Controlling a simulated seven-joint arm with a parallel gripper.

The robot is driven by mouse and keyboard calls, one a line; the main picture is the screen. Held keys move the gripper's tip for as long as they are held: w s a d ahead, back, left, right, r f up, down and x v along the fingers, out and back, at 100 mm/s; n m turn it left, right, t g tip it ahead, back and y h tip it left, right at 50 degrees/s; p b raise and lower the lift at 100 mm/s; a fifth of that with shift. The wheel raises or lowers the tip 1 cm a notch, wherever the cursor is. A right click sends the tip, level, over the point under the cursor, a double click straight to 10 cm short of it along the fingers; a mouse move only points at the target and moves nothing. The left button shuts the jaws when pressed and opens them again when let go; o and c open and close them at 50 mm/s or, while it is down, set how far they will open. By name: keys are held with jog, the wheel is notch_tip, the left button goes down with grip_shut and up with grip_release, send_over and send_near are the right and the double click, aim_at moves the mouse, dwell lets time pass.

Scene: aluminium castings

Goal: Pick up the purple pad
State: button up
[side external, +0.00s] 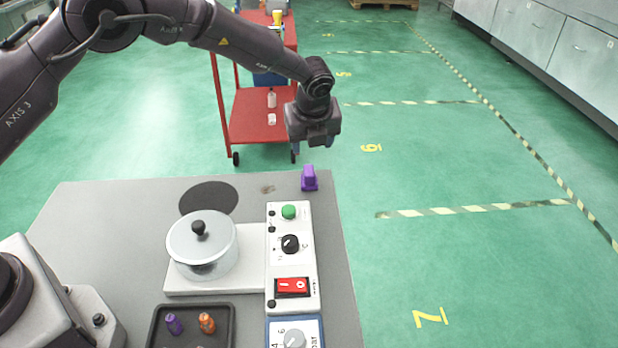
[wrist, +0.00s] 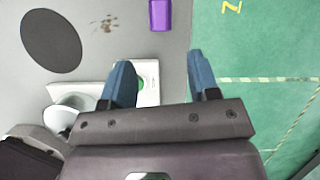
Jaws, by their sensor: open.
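The purple pad (side external: 309,179) stands on the grey table near its far right corner in the side external view. In the wrist view the purple pad (wrist: 160,15) is at the top edge of the picture, partly cut off, ahead of the fingertips and between their lines. My gripper (side external: 312,146) is above the table's far edge, higher than the pad and apart from it. In the wrist view my gripper (wrist: 158,75) has its two blue fingers wide apart with nothing between them.
A control panel (side external: 303,262) with a green button, black knob and red switch is nearer the camera. A lidded pot (side external: 203,258) stands left of it. A dark tray (side external: 190,310) holds a purple and an orange piece. A red trolley (side external: 243,110) stands behind the table.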

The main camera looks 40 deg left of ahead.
aim_at(309, 170)
jog(key=shift+m, duration=0.9)
jog(key=x, duration=1.3)
jog(key=shift+c, duration=0.2)
jog(key=c, duration=0.6)
